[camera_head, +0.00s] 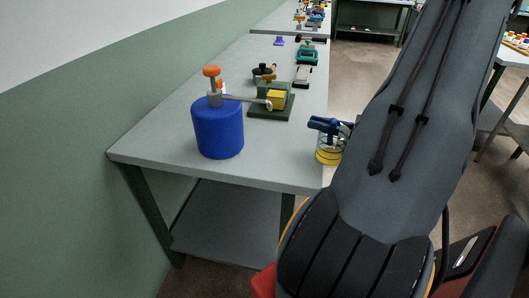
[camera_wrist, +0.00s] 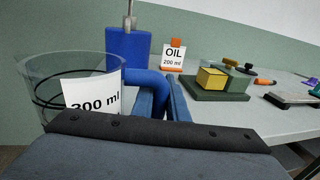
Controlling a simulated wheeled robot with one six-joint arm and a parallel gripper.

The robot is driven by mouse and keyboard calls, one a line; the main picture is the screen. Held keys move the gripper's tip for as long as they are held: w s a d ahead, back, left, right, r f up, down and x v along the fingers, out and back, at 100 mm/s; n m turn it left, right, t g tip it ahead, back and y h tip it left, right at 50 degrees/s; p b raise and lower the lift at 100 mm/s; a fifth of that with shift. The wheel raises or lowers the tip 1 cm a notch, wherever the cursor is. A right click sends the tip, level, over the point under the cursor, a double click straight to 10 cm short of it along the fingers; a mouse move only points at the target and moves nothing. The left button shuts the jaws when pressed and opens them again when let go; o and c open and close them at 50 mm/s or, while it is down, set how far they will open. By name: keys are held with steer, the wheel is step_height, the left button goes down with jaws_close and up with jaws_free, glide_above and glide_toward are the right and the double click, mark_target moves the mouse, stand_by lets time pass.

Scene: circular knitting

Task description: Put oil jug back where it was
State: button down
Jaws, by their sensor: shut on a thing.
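The oil jug (camera_head: 328,155) is a clear cup with dark rings and yellow in its lower part, in the head view at the table's right edge. My gripper (camera_head: 330,126) is shut on the jug's blue handle, which shows between the fingers in the wrist view (camera_wrist: 163,97). I cannot tell whether the jug touches the table. Part of the jug is hidden behind my arm and gripper.
A blue drum (camera_head: 218,130) with an orange-topped pump stands near the table's front. An "OIL 200 ml" card (camera_wrist: 173,56) is beside it. A green base with a yellow block (camera_head: 277,99) is behind, with several tools farther back. Bare table (camera_head: 290,160) lies between drum and jug.

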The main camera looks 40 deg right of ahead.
steer(key=shift+s+d, duration=0.2)
steer(key=shift+d, duration=0.1)
steer(key=p+x, duration=0.5)
steer(key=x, duration=1.2)
steer(key=shift+w+a, duration=0.2)
steer(key=shift+w, duration=0.05)
steer(key=shift+w+a+f, duration=0.1)
steer(key=shift+f, duration=0.3)
steer(key=shift+f+p, duration=0.7)
steer(key=shift+f, duration=0.7)
steer(key=shift+f, duration=0.15)
steer(key=c, duration=1.7)
jaws_free()
steer(key=shift+c, duration=0.2)
